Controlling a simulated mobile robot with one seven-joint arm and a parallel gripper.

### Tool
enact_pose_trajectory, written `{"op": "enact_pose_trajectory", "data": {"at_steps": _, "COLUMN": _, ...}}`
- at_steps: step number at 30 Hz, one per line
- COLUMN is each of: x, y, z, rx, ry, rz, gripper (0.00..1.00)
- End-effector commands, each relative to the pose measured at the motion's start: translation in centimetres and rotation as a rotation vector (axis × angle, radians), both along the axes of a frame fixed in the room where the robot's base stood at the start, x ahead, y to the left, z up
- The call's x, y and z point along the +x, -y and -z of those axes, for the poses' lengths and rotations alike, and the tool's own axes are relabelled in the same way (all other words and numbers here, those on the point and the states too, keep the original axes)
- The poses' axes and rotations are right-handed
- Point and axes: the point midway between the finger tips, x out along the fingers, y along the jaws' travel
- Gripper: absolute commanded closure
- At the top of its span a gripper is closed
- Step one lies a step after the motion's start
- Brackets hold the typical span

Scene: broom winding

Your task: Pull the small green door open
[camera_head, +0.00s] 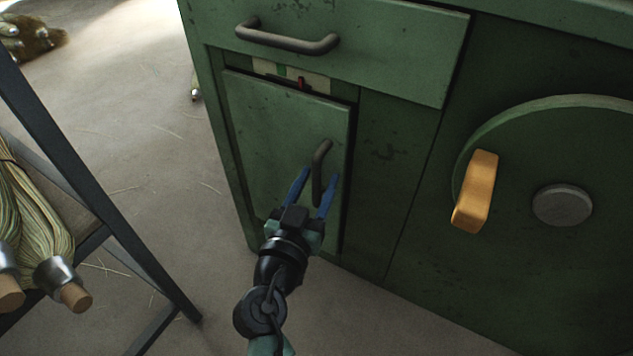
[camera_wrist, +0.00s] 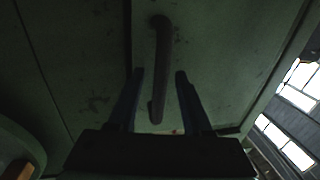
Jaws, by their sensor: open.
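The small green door (camera_head: 270,135) is in the lower left of the green cabinet, below a drawer. It looks slightly ajar, with a dark gap along its top where a red bit shows. Its dark curved handle (camera_head: 320,172) stands upright near the door's right edge. My gripper (camera_head: 316,184) is open in front of the door, its blue fingers on either side of the handle's lower part. In the wrist view the handle (camera_wrist: 160,65) runs down between the two fingertips (camera_wrist: 160,75), apart from both. I cannot tell how deep the fingers reach around it.
The drawer (camera_head: 350,40) with a bar handle (camera_head: 287,37) is above the door. A round wheel (camera_head: 560,190) with an orange grip (camera_head: 475,192) is to the right. A dark-framed rack (camera_head: 85,195) with broom bundles (camera_head: 40,215) stands at left. The floor between is clear apart from straw.

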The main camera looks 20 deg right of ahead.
Motion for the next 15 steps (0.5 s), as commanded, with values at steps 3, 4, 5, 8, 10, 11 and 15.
{"op": "enact_pose_trajectory", "data": {"at_steps": 3, "x": -0.02, "y": -0.02, "z": 0.0, "rx": 0.0, "ry": 0.0, "rz": 0.0, "gripper": 0.65}}
{"op": "enact_pose_trajectory", "data": {"at_steps": 4, "x": -0.02, "y": -0.02, "z": 0.0, "rx": 0.0, "ry": 0.0, "rz": 0.0, "gripper": 0.7}}
{"op": "enact_pose_trajectory", "data": {"at_steps": 5, "x": -0.02, "y": -0.02, "z": 0.0, "rx": 0.0, "ry": 0.0, "rz": 0.0, "gripper": 0.76}}
{"op": "enact_pose_trajectory", "data": {"at_steps": 8, "x": -0.03, "y": -0.03, "z": 0.0, "rx": 0.0, "ry": 0.0, "rz": 0.0, "gripper": 0.94}}
{"op": "enact_pose_trajectory", "data": {"at_steps": 10, "x": -0.04, "y": -0.03, "z": 0.0, "rx": 0.0, "ry": 0.0, "rz": 0.0, "gripper": 1.0}}
{"op": "enact_pose_trajectory", "data": {"at_steps": 11, "x": -0.04, "y": -0.03, "z": 0.0, "rx": 0.0, "ry": 0.0, "rz": 0.0, "gripper": 1.0}}
{"op": "enact_pose_trajectory", "data": {"at_steps": 15, "x": -0.04, "y": -0.03, "z": 0.0, "rx": 0.0, "ry": 0.0, "rz": 0.0, "gripper": 1.0}}
